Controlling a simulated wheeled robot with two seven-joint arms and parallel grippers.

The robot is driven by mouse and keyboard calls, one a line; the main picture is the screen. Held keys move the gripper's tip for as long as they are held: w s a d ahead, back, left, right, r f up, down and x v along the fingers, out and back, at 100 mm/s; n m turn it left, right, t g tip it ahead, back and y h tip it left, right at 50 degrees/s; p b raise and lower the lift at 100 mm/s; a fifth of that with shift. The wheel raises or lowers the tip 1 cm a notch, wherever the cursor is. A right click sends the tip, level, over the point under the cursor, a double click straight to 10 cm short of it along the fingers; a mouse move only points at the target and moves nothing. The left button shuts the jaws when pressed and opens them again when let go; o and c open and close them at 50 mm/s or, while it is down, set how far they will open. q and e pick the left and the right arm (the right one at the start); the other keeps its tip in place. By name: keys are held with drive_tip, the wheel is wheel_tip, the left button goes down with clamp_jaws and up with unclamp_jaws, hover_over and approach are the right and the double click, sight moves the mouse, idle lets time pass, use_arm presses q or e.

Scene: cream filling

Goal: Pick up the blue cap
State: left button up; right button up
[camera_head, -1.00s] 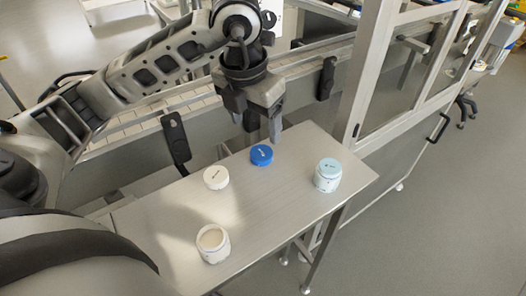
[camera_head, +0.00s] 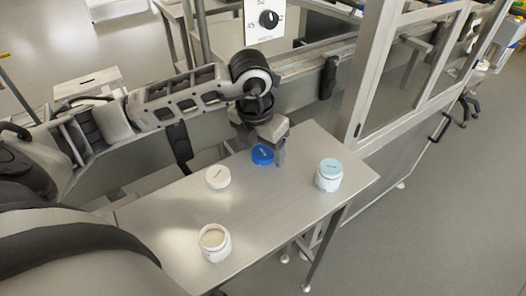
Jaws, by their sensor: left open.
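The blue cap (camera_head: 262,155) lies flat on the steel table, toward its back edge. My left gripper (camera_head: 264,152) is open and lowered at the cap. One finger is in front of and to the right of the cap, and the gripper body hides part of its far side. I cannot tell whether the fingers touch it. My right gripper is not in view.
On the steel table (camera_head: 270,205) are a white cap (camera_head: 218,177) left of the blue cap, an open jar (camera_head: 214,243) of cream at the front, and a jar with a light blue lid (camera_head: 328,175) at the right. A glazed metal frame (camera_head: 400,85) stands behind the right side.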

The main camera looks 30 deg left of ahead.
sight(266, 152)
use_arm(q)
drive_tip(key=c, duration=1)
drive_tip(key=shift+c, duration=0.2)
drive_tip(key=shift+r, duration=0.1)
drive_tip(key=shift+r, duration=0.4)
drive_tip(key=r, duration=0.3)
drive_tip(key=shift+s+d+b, duration=0.1)
drive_tip(key=shift+d+b, duration=0.15)
drive_tip(key=shift+b, duration=0.15)
drive_tip(key=s+d+r+p, duration=0.1)
drive_tip(key=s+d+r, duration=0.7)
drive_tip(key=d+r, duration=0.1)
drive_tip(key=shift+s+d, duration=0.15)
drive_tip(key=shift+d, duration=0.6)
